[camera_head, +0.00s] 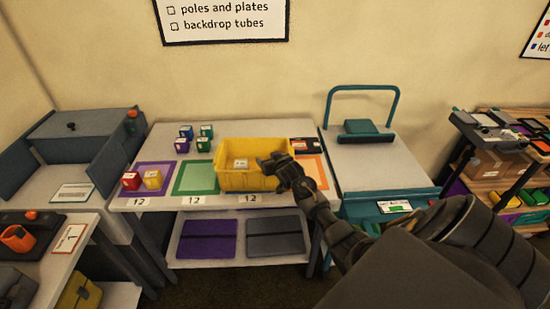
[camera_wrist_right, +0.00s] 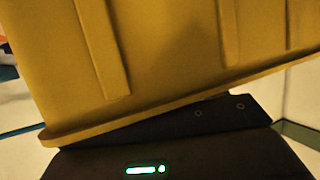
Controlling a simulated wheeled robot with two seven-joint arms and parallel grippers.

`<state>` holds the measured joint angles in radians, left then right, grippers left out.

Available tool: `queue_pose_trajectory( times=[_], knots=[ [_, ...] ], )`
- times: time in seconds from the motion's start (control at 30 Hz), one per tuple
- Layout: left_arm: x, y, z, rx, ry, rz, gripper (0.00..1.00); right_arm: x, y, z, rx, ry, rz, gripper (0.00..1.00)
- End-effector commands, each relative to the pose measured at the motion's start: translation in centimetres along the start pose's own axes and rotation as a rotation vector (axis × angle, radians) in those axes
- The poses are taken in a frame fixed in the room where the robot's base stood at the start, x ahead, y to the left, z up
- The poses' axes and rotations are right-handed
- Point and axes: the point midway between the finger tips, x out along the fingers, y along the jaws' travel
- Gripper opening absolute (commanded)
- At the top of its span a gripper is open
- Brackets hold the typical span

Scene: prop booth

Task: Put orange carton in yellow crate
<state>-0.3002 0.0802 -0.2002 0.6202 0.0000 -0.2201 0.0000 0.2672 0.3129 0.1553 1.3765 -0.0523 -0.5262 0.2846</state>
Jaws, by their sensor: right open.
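The yellow crate (camera_head: 243,183) stands on the white table, at the middle of the head view. A small carton with a white label (camera_head: 240,163) lies inside it; its colour is hard to tell against the crate. A yellow-orange carton (camera_head: 153,180) stands on the purple mat at the left, beside a red carton (camera_head: 130,181). My right gripper (camera_head: 272,166) is open at the crate's right end, over the rim; I cannot tell whether it touches. In the right wrist view the crate's ribbed wall (camera_wrist_right: 170,60) fills most of the picture. My left gripper is out of view.
A green mat (camera_head: 193,178) lies empty left of the crate. An orange-edged mat (camera_head: 314,167) and a dark box (camera_head: 303,144) are at the right. A teal-handled cart (camera_head: 375,165) stands beside the table.

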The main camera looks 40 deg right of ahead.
Motion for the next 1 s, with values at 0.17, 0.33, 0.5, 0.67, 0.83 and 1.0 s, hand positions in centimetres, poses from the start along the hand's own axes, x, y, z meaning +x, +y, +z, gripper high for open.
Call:
queue_pose_trajectory(
  times=[0.17,0.33,0.5,0.67,0.83,1.0],
  knots=[
    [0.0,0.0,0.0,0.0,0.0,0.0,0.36,-2.3,-0.1,0.0,-0.001,-0.004,-0.003,0.71],
    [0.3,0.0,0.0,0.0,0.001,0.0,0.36,-5.8,-0.1,-0.2,0.0,0.0,-0.002,0.71],
    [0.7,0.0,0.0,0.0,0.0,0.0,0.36,-9.1,0.0,-0.4,0.0,0.004,0.0,0.71],
    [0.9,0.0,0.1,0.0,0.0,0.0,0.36,-11.2,0.0,-0.5,0.001,0.004,0.0,0.71],
    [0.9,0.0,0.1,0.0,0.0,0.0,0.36,-12.1,0.0,-0.6,0.001,0.004,0.0,0.71],
    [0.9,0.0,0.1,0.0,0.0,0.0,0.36,-12.2,0.0,-0.6,0.001,0.004,0.0,0.71]
  ],
)
